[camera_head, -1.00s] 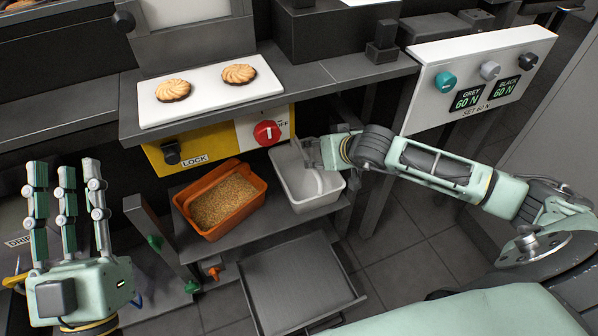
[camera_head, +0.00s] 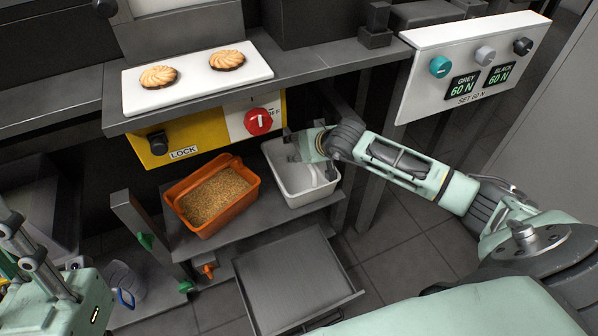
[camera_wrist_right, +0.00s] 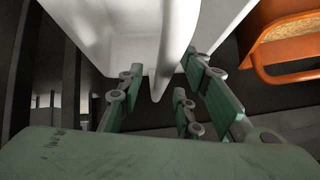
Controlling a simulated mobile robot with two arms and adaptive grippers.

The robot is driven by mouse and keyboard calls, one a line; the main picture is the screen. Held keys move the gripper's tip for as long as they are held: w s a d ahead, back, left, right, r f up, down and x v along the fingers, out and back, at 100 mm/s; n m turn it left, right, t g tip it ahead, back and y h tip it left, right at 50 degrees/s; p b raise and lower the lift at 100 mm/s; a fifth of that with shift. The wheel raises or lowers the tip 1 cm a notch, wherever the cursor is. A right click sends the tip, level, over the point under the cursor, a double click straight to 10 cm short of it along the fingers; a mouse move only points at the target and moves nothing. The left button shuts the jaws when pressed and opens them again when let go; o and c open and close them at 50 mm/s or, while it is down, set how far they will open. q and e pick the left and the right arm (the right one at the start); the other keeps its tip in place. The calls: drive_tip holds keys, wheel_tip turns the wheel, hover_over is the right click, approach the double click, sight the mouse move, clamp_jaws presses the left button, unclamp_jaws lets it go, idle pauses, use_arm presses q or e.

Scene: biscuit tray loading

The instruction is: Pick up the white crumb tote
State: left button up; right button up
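The white crumb tote (camera_head: 312,199) stands on the low grey shelf, right of an orange bin. It is mostly empty inside. My right gripper (camera_head: 290,143) is at its back rim, reaching in from the right, and my wrist hides part of the tote. In the right wrist view the tote (camera_wrist_right: 226,22) fills the top, and a curved white strip, perhaps its handle, runs down between the spread green fingers (camera_wrist_right: 160,93). Gaps show beside the strip, so the fingers look open around it. My left gripper (camera_head: 22,240) is at the left edge, partly cut off, its visible fingers straight and apart.
The orange bin (camera_head: 180,208) of crumbs stands close beside the tote, and also shows in the right wrist view (camera_wrist_right: 262,72). The counter (camera_head: 330,62) with a white biscuit tray (camera_head: 136,102) overhangs behind. A yellow lock panel (camera_head: 210,130) lies below it. A grey drawer (camera_head: 290,280) is in front.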

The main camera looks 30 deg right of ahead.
drive_tip(key=shift+c, duration=0.4)
clamp_jaws()
